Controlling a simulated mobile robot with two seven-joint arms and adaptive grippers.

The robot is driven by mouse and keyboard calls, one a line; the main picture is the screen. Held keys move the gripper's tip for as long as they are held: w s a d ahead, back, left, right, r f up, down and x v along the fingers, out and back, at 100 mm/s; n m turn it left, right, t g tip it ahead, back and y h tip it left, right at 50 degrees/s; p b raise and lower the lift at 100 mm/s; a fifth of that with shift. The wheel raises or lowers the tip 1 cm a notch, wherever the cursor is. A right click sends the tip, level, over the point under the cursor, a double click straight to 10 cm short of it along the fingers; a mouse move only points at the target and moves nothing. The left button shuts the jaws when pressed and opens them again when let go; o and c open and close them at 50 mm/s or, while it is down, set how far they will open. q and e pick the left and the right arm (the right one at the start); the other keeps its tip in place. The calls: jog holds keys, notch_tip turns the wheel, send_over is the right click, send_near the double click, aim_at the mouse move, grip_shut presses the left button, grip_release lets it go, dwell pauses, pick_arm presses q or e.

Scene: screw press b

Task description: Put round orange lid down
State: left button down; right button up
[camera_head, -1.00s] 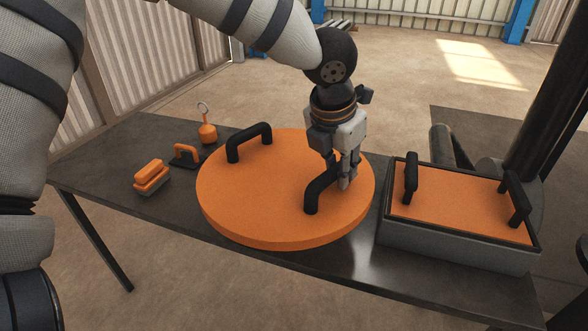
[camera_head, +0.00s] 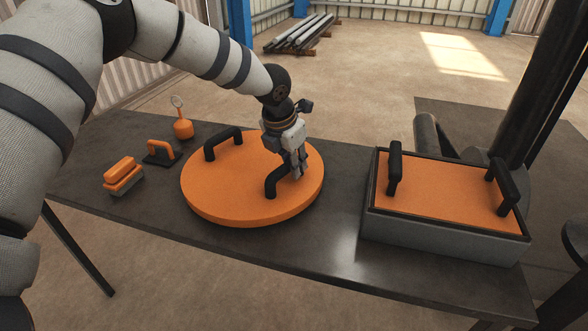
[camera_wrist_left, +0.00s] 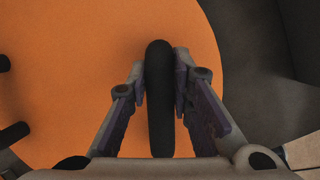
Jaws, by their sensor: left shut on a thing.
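The round orange lid (camera_head: 235,185) is a thick disc with two black arched handles. In the head view it is over the left-middle part of the dark table and looks level, at or very near the tabletop. My left gripper (camera_head: 296,175) is shut on the lid's right black handle (camera_head: 272,183). In the left wrist view the handle (camera_wrist_left: 159,100) runs between the two fingers, with the orange lid (camera_wrist_left: 90,60) below. The left black handle (camera_head: 222,142) is free. My right gripper is not in view.
A grey rectangular box (camera_head: 440,238) with an orange top and two black handles stands to the right on the table (camera_head: 330,235). Small orange tools, including a block (camera_head: 122,173) and a ringed weight (camera_head: 183,128), sit to the left. Bare table lies between lid and box.

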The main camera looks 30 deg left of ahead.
pick_arm(q)
jog(key=shift+f, duration=0.85)
jog(key=c, duration=1.4)
grip_release()
jog(key=shift+f, duration=0.1)
jog(key=shift+c, duration=0.2)
jog(key=p+v, duration=0.1)
jog(key=v, duration=1.1)
jog(key=shift+p, duration=0.35)
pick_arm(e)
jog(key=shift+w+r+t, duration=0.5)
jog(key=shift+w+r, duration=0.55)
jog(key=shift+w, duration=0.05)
